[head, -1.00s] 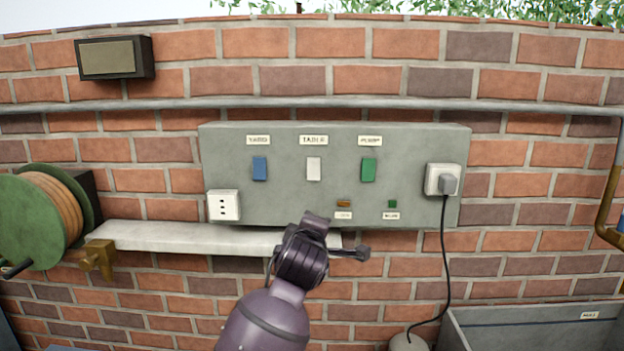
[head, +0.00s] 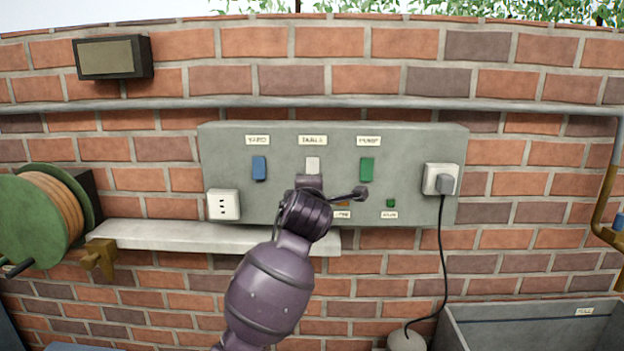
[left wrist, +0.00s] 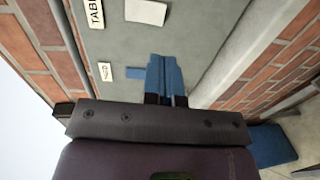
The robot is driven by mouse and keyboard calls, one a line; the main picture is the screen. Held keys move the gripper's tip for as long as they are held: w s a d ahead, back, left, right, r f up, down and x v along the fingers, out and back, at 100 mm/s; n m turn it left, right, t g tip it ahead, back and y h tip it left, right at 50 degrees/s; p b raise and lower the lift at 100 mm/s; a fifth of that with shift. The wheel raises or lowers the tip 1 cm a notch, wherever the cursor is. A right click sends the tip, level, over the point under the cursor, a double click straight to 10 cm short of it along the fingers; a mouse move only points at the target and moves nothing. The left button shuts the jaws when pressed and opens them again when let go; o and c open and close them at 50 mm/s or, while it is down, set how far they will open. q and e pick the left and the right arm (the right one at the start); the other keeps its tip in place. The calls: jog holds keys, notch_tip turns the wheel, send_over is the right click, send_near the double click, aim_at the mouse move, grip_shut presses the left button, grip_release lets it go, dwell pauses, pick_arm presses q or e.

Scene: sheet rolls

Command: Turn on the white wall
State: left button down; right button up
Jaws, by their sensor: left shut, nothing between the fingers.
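The white wall switch (head: 312,164) sits under the label TABLE on a grey panel (head: 225,150), between a blue switch (head: 259,168) and a green switch (head: 367,169). My left gripper (head: 309,182) is shut and empty, just below the white switch, hiding its lower end. I cannot tell whether they touch. In the left wrist view the white switch (left wrist: 146,12) is at the top, and the shut fingers (left wrist: 166,78) are below it in the picture, beside the blue switch. My right gripper is not in view.
A white socket (head: 223,205) and a plugged-in cord (head: 441,182) flank the panel. A pale shelf (head: 180,236) runs below it. A hose reel (head: 45,220) is at left, a grey trough (head: 530,325) at lower right. A pipe (head: 350,103) crosses above.

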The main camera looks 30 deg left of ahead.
aim_at(313, 169)
pick_arm(q)
jog(key=p+x, duration=0.2)
jog(key=x, duration=0.8)
jog(key=shift+w, duration=0.25)
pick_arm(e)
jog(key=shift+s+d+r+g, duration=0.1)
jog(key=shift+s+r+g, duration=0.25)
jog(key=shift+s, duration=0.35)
